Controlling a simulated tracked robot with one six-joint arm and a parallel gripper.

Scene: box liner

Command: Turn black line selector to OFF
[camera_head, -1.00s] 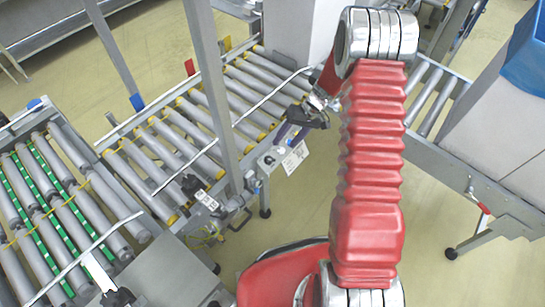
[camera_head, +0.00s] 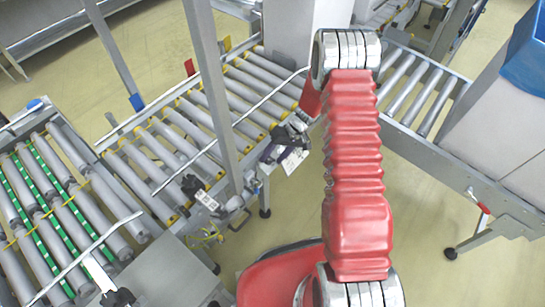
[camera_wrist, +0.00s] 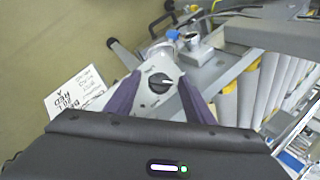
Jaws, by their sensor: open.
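The black line selector (camera_wrist: 161,82) is a round knob on a light grey plate in the wrist view. Its plate carries small lettering that I cannot read fully. My gripper (camera_wrist: 158,92) is open, with one purple finger on each side of the knob and gaps between them and it. Whether the fingertips reach down to the knob's depth I cannot tell. In the head view my gripper (camera_head: 282,145) is at the conveyor's edge and covers the selector there.
A white lettered sign (camera_wrist: 77,102) is left of the fingers. The roller conveyor (camera_head: 180,140) runs behind the control spot, with a grey post (camera_head: 212,85) rising beside it. Another black control (camera_head: 192,186) sits further left. Open floor (camera_head: 300,208) lies below.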

